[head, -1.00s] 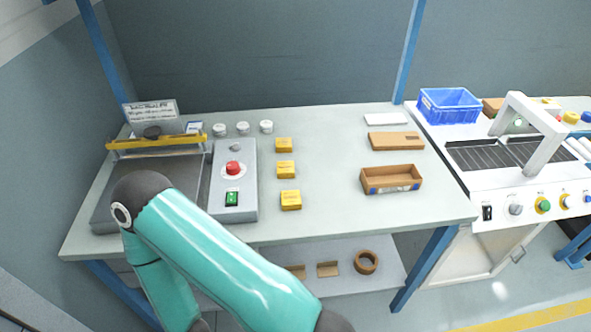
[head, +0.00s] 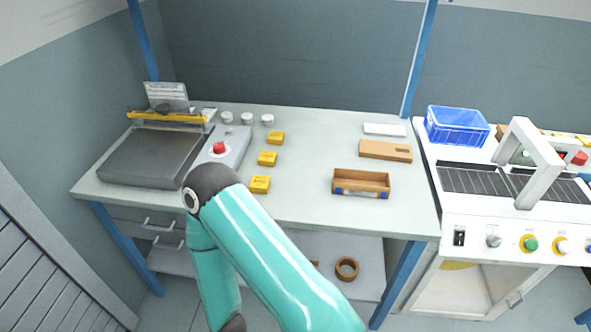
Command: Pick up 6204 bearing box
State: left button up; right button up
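Three small yellow boxes stand in a column on the bench: a back one (head: 276,138), a middle one (head: 267,158) and a front one (head: 260,184). Their labels are too small to read, so I cannot tell which is the 6204 bearing box. One of my teal arms rises in front of the bench, its dark joint covering part of the grey control box (head: 232,142). No gripper of mine shows in this view.
An open cardboard box (head: 361,184) sits on the bench's right side, with a flat brown piece (head: 386,150) and a white slab (head: 384,129) behind it. A blue crate (head: 457,126) stands on the white machine (head: 500,232). Bench space right of the yellow boxes is clear.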

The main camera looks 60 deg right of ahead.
aim_at(267, 158)
jog(key=z, duration=0.05)
jog(key=k, duration=1.3)
jog(key=z, duration=0.75)
jog(key=i, duration=0.9)
